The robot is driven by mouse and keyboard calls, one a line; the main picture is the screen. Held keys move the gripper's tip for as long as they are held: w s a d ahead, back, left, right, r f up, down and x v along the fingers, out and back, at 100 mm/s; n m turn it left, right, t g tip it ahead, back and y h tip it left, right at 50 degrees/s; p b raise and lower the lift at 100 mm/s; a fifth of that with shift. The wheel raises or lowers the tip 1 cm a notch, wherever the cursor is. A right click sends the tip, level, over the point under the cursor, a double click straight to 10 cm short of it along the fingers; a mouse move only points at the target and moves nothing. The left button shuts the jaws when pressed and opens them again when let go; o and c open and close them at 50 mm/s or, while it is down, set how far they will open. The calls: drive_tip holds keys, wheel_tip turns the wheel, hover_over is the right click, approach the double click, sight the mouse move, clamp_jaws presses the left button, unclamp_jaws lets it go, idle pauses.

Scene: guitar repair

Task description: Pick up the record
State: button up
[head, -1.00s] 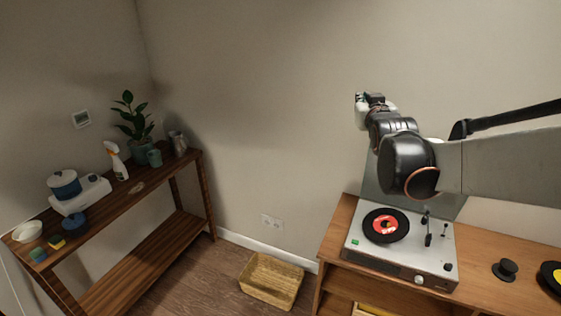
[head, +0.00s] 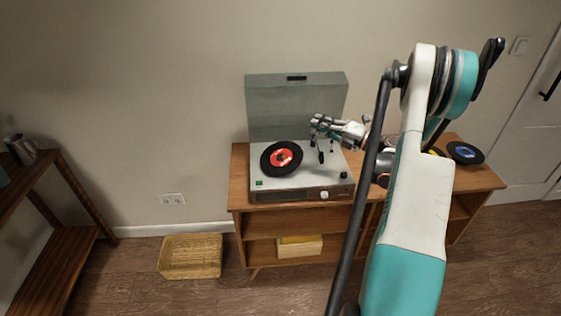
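A black record with a red label (head: 281,158) lies on the turntable (head: 263,196) on the wooden cabinet, with the turntable's lid (head: 296,103) raised behind it. My gripper (head: 315,127) is above the turntable's right part, to the right of and a little behind the record in the picture, and apart from it. Its fingers are small in the picture, and I cannot tell how far they are parted. A record with a blue label (head: 465,152) lies at the cabinet's right end. A record with a yellow label (head: 437,151) is partly hidden behind my arm.
The cabinet (head: 240,165) stands against the wall, with a light box (head: 299,247) on its lower shelf. A wicker basket (head: 190,256) sits on the floor at left. A wooden shelf unit (head: 66,240) stands at far left. A door is at far right.

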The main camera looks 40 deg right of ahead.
drive_tip(key=s+f+g, duration=0.1)
drive_tip(key=s+f, duration=0.2)
drive_tip(key=f, duration=0.1)
drive_tip(key=s+f+n+g, duration=0.1)
drive_tip(key=s+f, duration=0.2)
drive_tip(key=f, duration=0.2)
drive_tip(key=s+d+f+n+g, duration=0.1)
drive_tip(key=s+f, duration=0.2)
drive_tip(key=f, duration=0.2)
drive_tip(key=shift+s+f+y+b, duration=0.1)
drive_tip(key=shift+f+y+b, duration=0.15)
drive_tip(key=shift+y+b, duration=0.1)
drive_tip(key=shift+a+f+g, duration=0.1)
drive_tip(key=shift+f+g, duration=0.15)
drive_tip(key=shift+g, duration=0.05)
drive_tip(key=b+x, duration=0.2)
drive_tip(key=x, duration=0.5)
drive_tip(key=shift+r+b+x, duration=0.2)
drive_tip(key=shift+b+x, duration=1.1)
drive_tip(key=shift+x, duration=1.9)
drive_tip(key=shift+r, duration=0.1)
clamp_jaws()
